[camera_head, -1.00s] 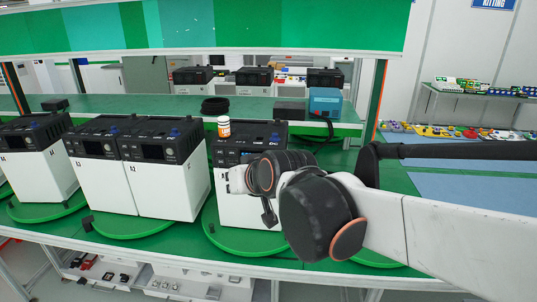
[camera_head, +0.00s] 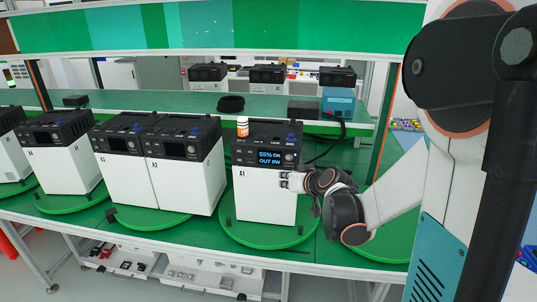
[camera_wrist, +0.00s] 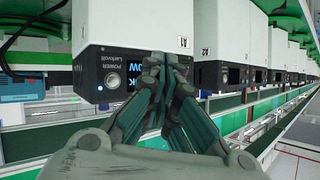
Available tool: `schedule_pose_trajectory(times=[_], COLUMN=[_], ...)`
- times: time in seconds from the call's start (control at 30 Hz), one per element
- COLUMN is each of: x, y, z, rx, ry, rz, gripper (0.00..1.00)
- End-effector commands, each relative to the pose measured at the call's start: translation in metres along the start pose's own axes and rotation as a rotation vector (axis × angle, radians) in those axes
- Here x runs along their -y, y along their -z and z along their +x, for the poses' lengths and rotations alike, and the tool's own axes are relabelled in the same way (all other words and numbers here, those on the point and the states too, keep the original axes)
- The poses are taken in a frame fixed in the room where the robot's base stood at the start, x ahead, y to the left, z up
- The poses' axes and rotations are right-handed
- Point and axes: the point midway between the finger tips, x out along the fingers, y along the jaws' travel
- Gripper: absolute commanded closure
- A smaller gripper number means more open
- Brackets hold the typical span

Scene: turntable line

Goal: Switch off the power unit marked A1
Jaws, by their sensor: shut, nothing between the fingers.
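The power unit marked A1 (camera_head: 262,200) stands on a green turntable (camera_head: 240,238), black-topped with a white lower body. Its screen (camera_head: 270,158) is lit and reads 55% OK, OUT 0W. In the wrist view the unit (camera_wrist: 110,35) appears upside down, with its A1 label (camera_wrist: 183,42), a round power button (camera_wrist: 113,78) and a small light (camera_wrist: 100,88). My gripper (camera_head: 286,180) is shut and empty at the white front, just below the screen. In the wrist view my fingertips (camera_wrist: 166,64) cover part of the screen, beside the button. Contact cannot be told.
The neighbouring unit A2 (camera_head: 185,185) and others stand to the left with dark screens. A black cable coil (camera_head: 231,103) and a blue box (camera_head: 338,102) lie on the shelf behind.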

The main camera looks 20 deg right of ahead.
Motion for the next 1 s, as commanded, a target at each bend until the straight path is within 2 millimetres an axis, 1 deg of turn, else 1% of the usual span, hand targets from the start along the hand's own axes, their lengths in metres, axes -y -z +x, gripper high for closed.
schedule_pose_trajectory(times=[0.03,0.13,0.57,0.77,1.0], x=[-0.005,-0.009,-0.01,-0.018,-0.034], y=[-0.002,-0.005,-0.005,0.004,0.021], z=[0.0,0.0,0.002,0.013,0.036], rx=[0.0,0.0,0.001,0.001,0.001], ry=[0.0,0.003,0.005,0.005,0.005], rz=[-0.002,-0.005,-0.007,-0.007,-0.006], gripper=[1.0,1.0,1.0,1.0,1.0])
